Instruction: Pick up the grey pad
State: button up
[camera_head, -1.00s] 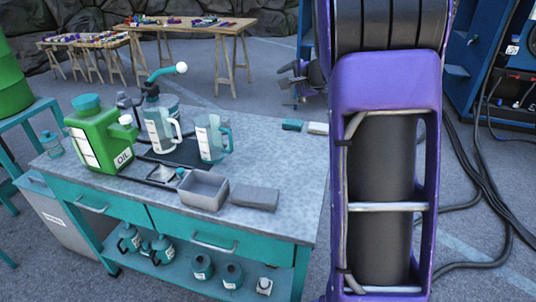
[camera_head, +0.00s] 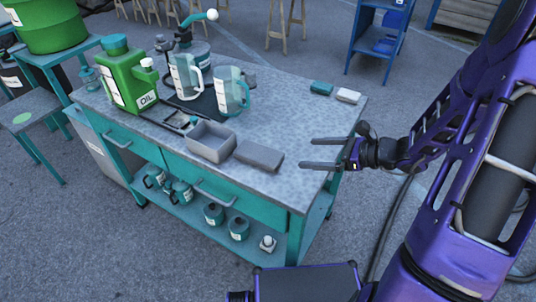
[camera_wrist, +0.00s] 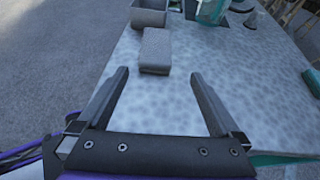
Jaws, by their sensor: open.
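The grey pad (camera_head: 259,155) is a flat block lying on the metal top of the workbench (camera_head: 290,120), close to its front edge. In the wrist view the grey pad (camera_wrist: 155,51) lies ahead of the fingers, slightly left of the middle. My gripper (camera_head: 322,153) is open and empty at the right edge of the bench, with its two fingers pointing left towards the pad. In the wrist view my gripper (camera_wrist: 158,85) has both fingers apart, with only bench top between them. The pad is apart from the fingers.
A grey open box (camera_head: 211,141) stands just left of the pad. Behind are clear jugs (camera_head: 231,91) and a green oil can (camera_head: 128,80). A teal block (camera_head: 321,88) and a white block (camera_head: 348,96) lie at the far right corner.

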jog(key=shift+s+a, duration=0.15)
jog(key=shift+a, duration=0.1)
send_near(259, 152)
jog(key=b+x, duration=0.1)
jog(key=x, duration=0.4)
jog(key=shift+d+f, duration=0.1)
jog(key=shift+d, duration=0.05)
jog(key=x, duration=0.5)
jog(key=c, duration=1.1)
